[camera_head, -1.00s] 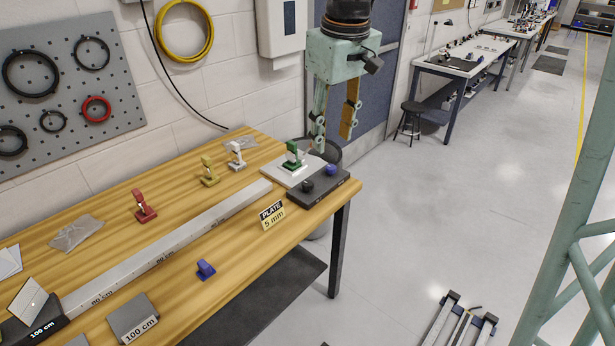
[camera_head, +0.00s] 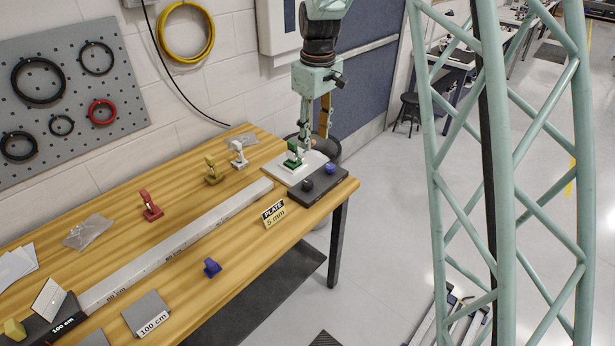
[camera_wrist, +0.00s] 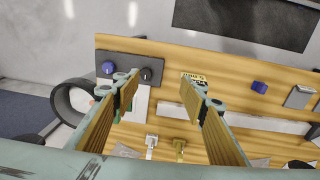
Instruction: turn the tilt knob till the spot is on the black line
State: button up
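The dark block (camera_head: 318,187) at the bench's right end carries a black knob (camera_head: 307,184) and a blue knob (camera_head: 330,168). I cannot tell which is the tilt knob. Both knobs also show in the wrist view, blue (camera_wrist: 107,67) and black (camera_wrist: 146,74). A green mount (camera_head: 292,157) stands on a white plate (camera_head: 286,172) beside the block. My gripper (camera_head: 314,139) is open and empty above the bench's right end, fingers pointing down. In the wrist view its left finger partly covers the green mount. No light spot or black line can be made out.
A long grey rail (camera_head: 178,245) runs along the bench. A "PLATE 5 mm" card (camera_head: 274,213), a blue piece (camera_head: 212,267) and red (camera_head: 151,205), yellow (camera_head: 212,169) and white (camera_head: 238,153) mounts stand around it. A tilted square plate (camera_head: 48,298) is at far left. A wall lies behind.

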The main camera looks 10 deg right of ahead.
jog(key=n+g+p, duration=0.1)
jog(key=n+p, duration=0.1)
jog(key=p, duration=0.4)
send_over(308, 183)
notch_tip(308, 183, down, 11)
jog(key=shift+w+f, duration=0.15)
jog(key=shift+f, duration=0.5)
jog(key=shift+f, duration=0.1)
jog(key=shift+f+p, duration=1.1)
jog(key=shift+f, duration=5.65)
jog(key=c, duration=0.9)
jog(key=shift+o, duration=0.2)
